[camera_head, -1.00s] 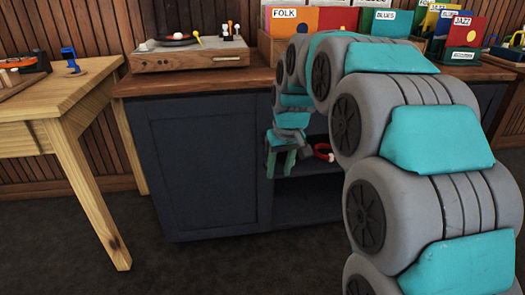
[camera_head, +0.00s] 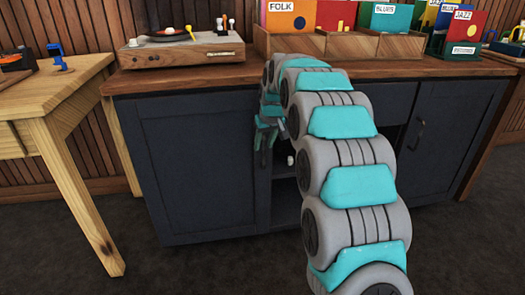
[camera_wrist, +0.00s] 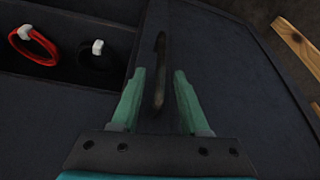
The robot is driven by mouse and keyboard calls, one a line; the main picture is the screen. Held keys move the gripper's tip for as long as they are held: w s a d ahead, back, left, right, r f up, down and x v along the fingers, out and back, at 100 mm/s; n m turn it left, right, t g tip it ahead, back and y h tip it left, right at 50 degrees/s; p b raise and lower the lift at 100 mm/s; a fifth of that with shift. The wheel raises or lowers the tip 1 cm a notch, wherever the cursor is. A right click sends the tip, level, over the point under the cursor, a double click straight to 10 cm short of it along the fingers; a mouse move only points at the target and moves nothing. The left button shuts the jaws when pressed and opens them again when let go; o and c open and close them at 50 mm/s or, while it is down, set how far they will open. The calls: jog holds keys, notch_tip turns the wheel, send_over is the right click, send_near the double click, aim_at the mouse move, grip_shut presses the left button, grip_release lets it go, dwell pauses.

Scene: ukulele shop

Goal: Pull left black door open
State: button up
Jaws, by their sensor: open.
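The left black door (camera_head: 196,166) is a dark panel at the left of the cabinet and looks shut in the head view. It also fills the middle and right of the wrist view (camera_wrist: 225,75). Its dark handle (camera_wrist: 160,70) shows in the wrist view, between and just beyond my fingers. My gripper (camera_wrist: 159,85) is open, with one green finger on each side of the handle's lower end. I cannot tell whether either finger touches it. In the head view my gripper (camera_head: 266,140) is at the door's right edge, and the handle is hidden there.
Open shelves beside the door hold a red coil (camera_wrist: 34,45) and a black coil (camera_wrist: 97,52) with white tags. A wooden table (camera_head: 55,100) stands close at the left. A turntable (camera_head: 180,48) and record crates (camera_head: 290,42) are on the countertop. Floor before the door is clear.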

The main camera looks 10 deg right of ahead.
jog(key=shift+x, duration=2)
jog(key=shift+s, duration=0.1)
grip_shut()
